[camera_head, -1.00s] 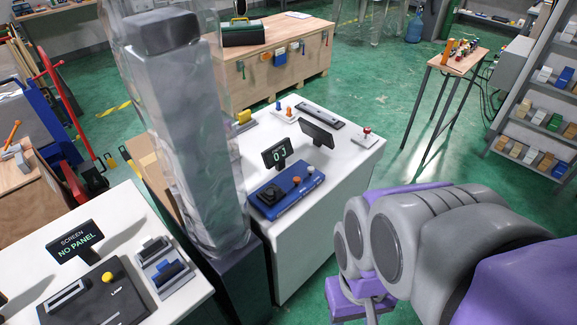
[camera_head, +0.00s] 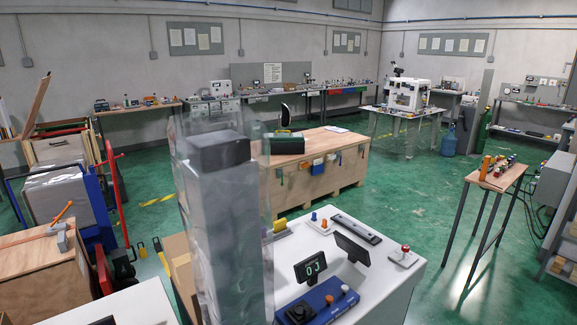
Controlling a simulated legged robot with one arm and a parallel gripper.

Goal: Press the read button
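A blue button box (camera_head: 322,309) stands on the white bench (camera_head: 393,278) at the bottom middle. It carries an orange button (camera_head: 329,299), a paler button (camera_head: 345,289) and a black block (camera_head: 299,312). Its lower part is cut off by the picture edge. A small dark display (camera_head: 308,270) behind it shows green characters, perhaps "0J". A red-topped button (camera_head: 405,249) on a pale plate stands at the bench's right. No label shows which one is the read button. My gripper and arm are out of view.
A tall grey column in clear wrap (camera_head: 228,220) stands left of the bench. A second dark panel (camera_head: 352,248) and a flat black strip (camera_head: 357,227) are on the bench. A wooden bench (camera_head: 330,180) is behind.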

